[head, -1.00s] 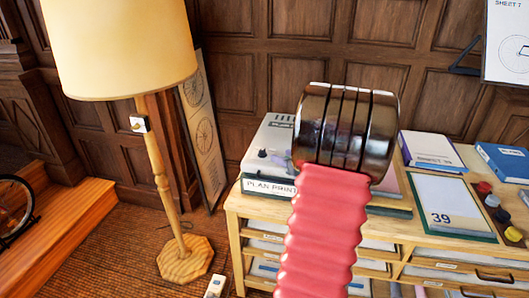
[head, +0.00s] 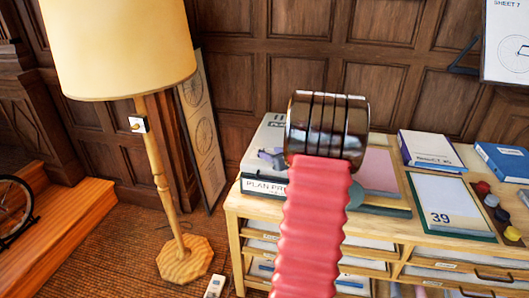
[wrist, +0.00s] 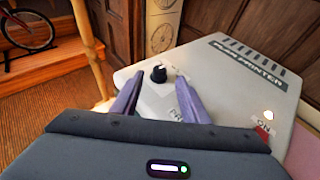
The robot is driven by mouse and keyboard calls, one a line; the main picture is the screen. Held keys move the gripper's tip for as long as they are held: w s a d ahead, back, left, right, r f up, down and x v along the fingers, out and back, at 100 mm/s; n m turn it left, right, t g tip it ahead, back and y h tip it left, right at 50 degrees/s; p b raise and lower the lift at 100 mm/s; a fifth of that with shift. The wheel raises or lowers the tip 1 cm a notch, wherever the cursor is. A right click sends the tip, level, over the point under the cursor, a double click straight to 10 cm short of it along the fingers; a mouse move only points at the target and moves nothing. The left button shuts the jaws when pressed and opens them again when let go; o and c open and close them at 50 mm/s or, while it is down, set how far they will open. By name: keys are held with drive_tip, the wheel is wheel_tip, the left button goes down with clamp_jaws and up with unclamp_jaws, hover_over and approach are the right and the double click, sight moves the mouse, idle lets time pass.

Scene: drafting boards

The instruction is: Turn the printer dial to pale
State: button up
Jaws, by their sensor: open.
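The plan printer is a pale grey box (head: 271,130) on the left end of the wooden cabinet, partly hidden by my arm in the head view. In the wrist view its top (wrist: 222,72) carries a small black dial (wrist: 159,73) with a light mark on its top. My gripper (wrist: 153,82) is open, its two purple fingers on either side of the dial with visible gaps. I cannot tell whether they touch it. The lettering beside the dial is mostly covered by the right finger. In the head view the fingers (head: 272,158) show over the printer; the dial is hidden.
A tall floor lamp (head: 160,170) stands left of the cabinet. Books, a sheet marked 39 (head: 450,210) and several small jars (head: 492,200) lie right of my arm.

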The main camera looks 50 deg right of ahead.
sight(262, 150)
drive_tip(key=shift+x, duration=3.15)
clamp_jaws()
